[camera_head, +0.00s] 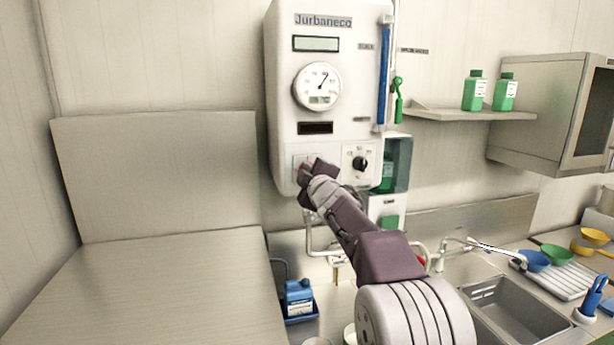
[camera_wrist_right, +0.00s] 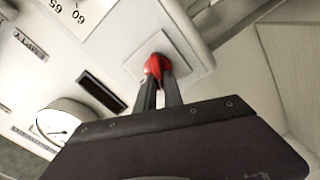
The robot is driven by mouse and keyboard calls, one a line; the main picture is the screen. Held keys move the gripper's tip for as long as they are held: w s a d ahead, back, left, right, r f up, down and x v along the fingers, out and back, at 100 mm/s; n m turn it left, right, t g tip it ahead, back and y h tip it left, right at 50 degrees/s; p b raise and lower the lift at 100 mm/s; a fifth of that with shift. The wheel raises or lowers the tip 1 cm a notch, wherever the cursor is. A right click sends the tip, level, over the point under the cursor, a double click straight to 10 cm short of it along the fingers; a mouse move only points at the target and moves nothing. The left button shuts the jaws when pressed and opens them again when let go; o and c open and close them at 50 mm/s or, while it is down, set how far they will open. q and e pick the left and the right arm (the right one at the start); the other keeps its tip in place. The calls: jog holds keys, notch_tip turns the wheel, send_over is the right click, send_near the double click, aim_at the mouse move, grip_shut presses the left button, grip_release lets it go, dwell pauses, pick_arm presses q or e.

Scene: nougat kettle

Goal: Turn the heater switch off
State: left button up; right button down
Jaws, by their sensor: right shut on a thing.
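The white wall heater (camera_head: 280,70) hangs in the middle of the head view. Its red switch (camera_wrist_right: 156,66) sits on a pale square plate (camera_wrist_right: 170,50) near a lower corner of the panel. My right gripper (camera_head: 304,170) reaches up to the lower left of the heater front. In the right wrist view its two dark fingers (camera_wrist_right: 157,82) are shut on the red switch, one on each side. The fingers cover part of the switch, and I cannot tell its exact position. My left gripper is not in view.
A black knob (camera_head: 359,163) is just right of the gripper, and a round gauge (camera_head: 317,86) is above. A blue tube (camera_head: 383,75) runs along the heater's right side. Below are a tap (camera_head: 480,246), a sink (camera_head: 515,305) and a blue canister (camera_head: 299,297). The left counter (camera_head: 150,295) is bare.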

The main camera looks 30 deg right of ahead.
jog(key=n, duration=0.2)
jog(key=n+b, duration=0.1)
jog(key=n, duration=0.2)
jog(key=shift+f, duration=0.35)
dwell(0.4)
jog(key=c, duration=1.5)
grip_release()
jog(key=shift+o, duration=0.2)
jog(key=b+v, duration=0.1)
jog(key=v, duration=0.8)
jog(key=shift+w, duration=0.15)
